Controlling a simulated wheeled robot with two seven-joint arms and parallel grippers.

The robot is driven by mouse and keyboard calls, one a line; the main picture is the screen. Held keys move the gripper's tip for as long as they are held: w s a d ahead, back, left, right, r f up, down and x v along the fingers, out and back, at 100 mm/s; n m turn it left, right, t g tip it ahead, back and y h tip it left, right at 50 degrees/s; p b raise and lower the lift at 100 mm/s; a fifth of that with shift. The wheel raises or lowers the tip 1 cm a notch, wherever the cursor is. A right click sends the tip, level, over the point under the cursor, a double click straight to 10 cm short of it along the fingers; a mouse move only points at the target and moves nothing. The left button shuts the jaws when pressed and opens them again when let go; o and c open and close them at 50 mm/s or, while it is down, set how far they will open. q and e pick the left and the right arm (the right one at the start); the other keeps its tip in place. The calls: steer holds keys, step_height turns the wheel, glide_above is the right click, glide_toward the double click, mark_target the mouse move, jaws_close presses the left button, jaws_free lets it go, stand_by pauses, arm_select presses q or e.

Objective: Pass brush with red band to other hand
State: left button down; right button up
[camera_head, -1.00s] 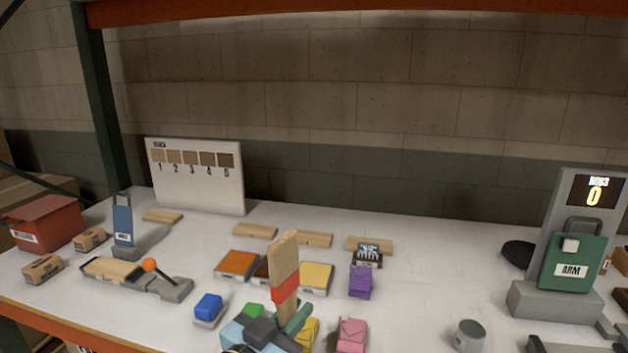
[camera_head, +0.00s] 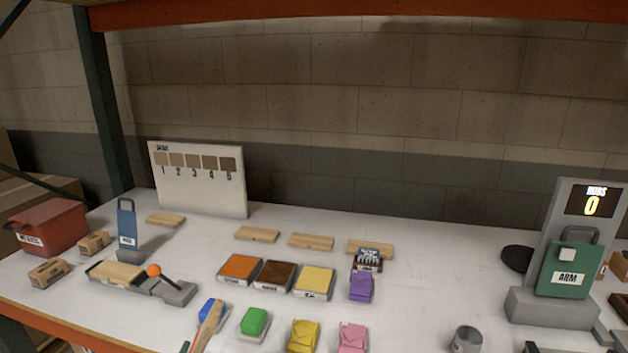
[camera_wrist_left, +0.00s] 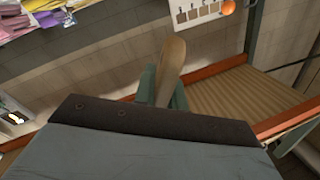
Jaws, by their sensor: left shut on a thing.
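The brush (camera_head: 209,325) shows as a tan wooden piece at the bottom of the head view, tilted, in front of the blue block. Its red band is not visible now. In the left wrist view the brush (camera_wrist_left: 171,66) stands up between the green fingers of my left gripper (camera_wrist_left: 162,92), which is shut on it. In the head view only a small green bit of that gripper (camera_head: 184,347) shows at the bottom edge. The dark wrist body hides the brush's lower part. My right gripper is in neither view.
On the white table are orange (camera_head: 240,269), brown (camera_head: 274,275) and pale yellow (camera_head: 315,282) square pads, with several coloured blocks in front. A grey can (camera_head: 466,340) stands at the lower right.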

arm_select(q)
steer(key=m+p, duration=0.1)
steer(key=m, duration=0.2)
steer(key=shift+r+p, duration=0.15)
steer(key=shift+p, duration=0.25)
steer(key=shift+m, duration=0.8)
steer(key=shift+f+m, duration=0.2)
steer(key=shift+m, duration=0.4)
steer(key=shift+r+m+p, duration=0.1)
steer(key=shift+m+p, duration=0.5)
steer(key=shift+m, duration=0.5)
steer(key=m, duration=0.3)
steer(key=shift+m, duration=0.4)
